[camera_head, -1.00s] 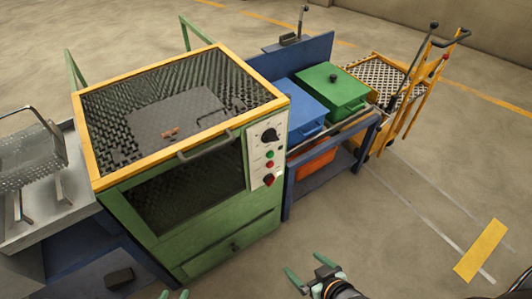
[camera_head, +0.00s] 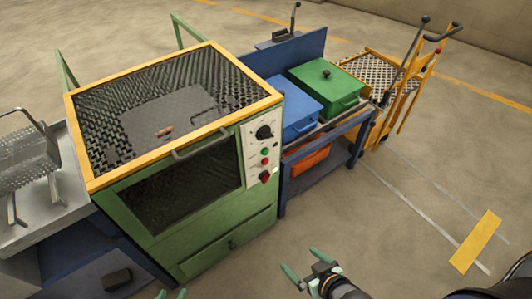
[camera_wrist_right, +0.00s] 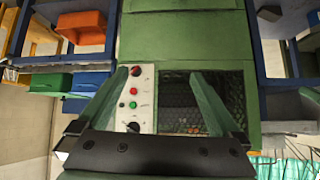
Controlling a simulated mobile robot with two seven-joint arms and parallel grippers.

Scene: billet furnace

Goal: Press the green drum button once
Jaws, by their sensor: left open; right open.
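The green button (camera_head: 265,152) is on the white control panel (camera_head: 251,150) at the right of the green furnace's front. It sits between a black knob above and a red button below. In the right wrist view the green button (camera_wrist_right: 132,104) shows between my right fingers, closer to the left one, with the panel some way off. My right gripper (camera_head: 304,266) is open and empty in front of the furnace, apart from the panel. My left gripper (camera_head: 171,294) is open; only its green fingertips show at the bottom edge.
The green furnace (camera_head: 224,216) has a mesh top and a front handle. A blue bench with a blue box (camera_head: 297,108) and a green box (camera_head: 327,84) stands to its right, beyond it a yellow trolley (camera_head: 385,75).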

